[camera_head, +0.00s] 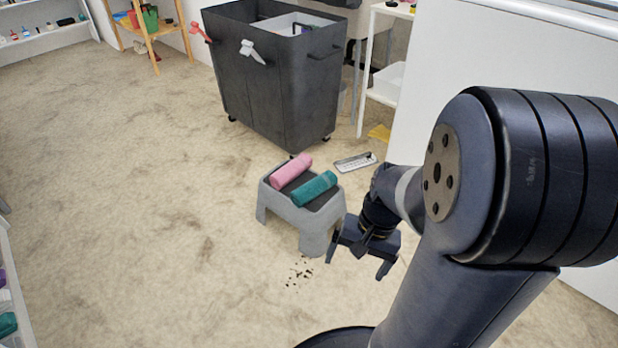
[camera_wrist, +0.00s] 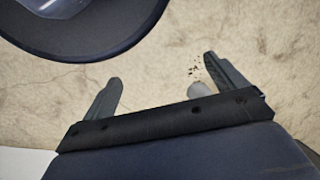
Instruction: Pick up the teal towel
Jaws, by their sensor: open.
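The teal towel (camera_head: 314,188) is rolled up and lies on a grey step stool (camera_head: 313,232). A pink rolled towel (camera_head: 291,168) lies beside it on the same stool, to its left and farther back. My gripper (camera_head: 357,271) is open and empty, to the right of the stool and nearer to me than the towel. In the wrist view, my gripper's two fingers (camera_wrist: 160,80) are spread apart with only floor between them. A small grey rounded part, perhaps of the stool, shows by the right finger. The towel does not show in the wrist view.
A dark wheeled cart (camera_head: 257,90) stands behind the stool. A grey tray-like item (camera_head: 355,162) and a yellow cloth (camera_head: 380,132) lie on the floor to its right. Dark crumbs (camera_head: 298,272) lie in front of the stool. The floor to the left is clear.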

